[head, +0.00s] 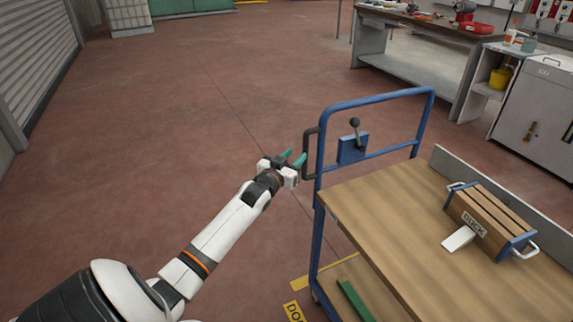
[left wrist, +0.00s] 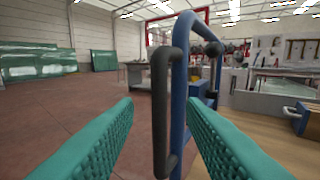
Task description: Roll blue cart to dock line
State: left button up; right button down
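The blue cart (head: 423,135) has a blue tube frame and a wooden deck (head: 370,210). A black side handle (head: 307,154) is fixed on the left of its frame; it also shows upright in the left wrist view (left wrist: 160,110). My left gripper (head: 296,160) is open beside this handle. In the left wrist view its green fingers (left wrist: 165,125) are apart, with the handle ahead between them; I cannot tell whether they touch it. Yellow dock marking (head: 294,310) with partly cut-off letters lies on the floor by the cart's near left corner. My right gripper is not in view.
A lever with a dark knob (head: 354,123) stands on the cart's frame. A wooden box with blue ends (head: 490,222) sits on the deck. A workbench (head: 430,75) and a grey cabinet (head: 530,105) stand behind. The red floor left of the cart is clear.

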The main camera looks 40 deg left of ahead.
pick_arm(q)
jog(key=s, duration=0.2)
jog(key=s+d, duration=0.1)
jog(key=s, duration=0.1)
jog(key=shift+s, duration=0.15)
jog(key=shift+a, duration=0.1)
jog(key=s+d+f+g, duration=0.3)
jog(key=s+f, duration=0.2)
jog(key=f, duration=0.7)
jog(key=s+d+f+m+g+h, duration=0.1)
jog(key=s+d+f+g, duration=0.2)
jog(key=f, duration=0.9)
jog(key=s+d+f+g, duration=0.2)
jog(key=s+f, duration=0.4)
jog(key=f, duration=0.6)
jog(key=s+d+f+m+g, duration=0.1)
jog(key=s+d+f+g, duration=0.2)
jog(key=s, duration=0.8)
jog(key=s+d+f+m+g+h+p, duration=0.1)
jog(key=s+d+f+g, duration=0.1)
jog(key=s+d+f, duration=0.5)
jog(key=s+d+f+m+g+h, duration=0.1)
jog(key=s+d+f+g, duration=0.2)
jog(key=s, duration=1.3)
jog(key=d+f, duration=0.3)
jog(key=f, duration=0.2)
jog(key=shift+s+f+m+g+p, duration=0.3)
jog(key=shift+s+m+p, duration=0.05)
jog(key=shift+m, duration=0.05)
jog(key=shift+d, duration=0.1)
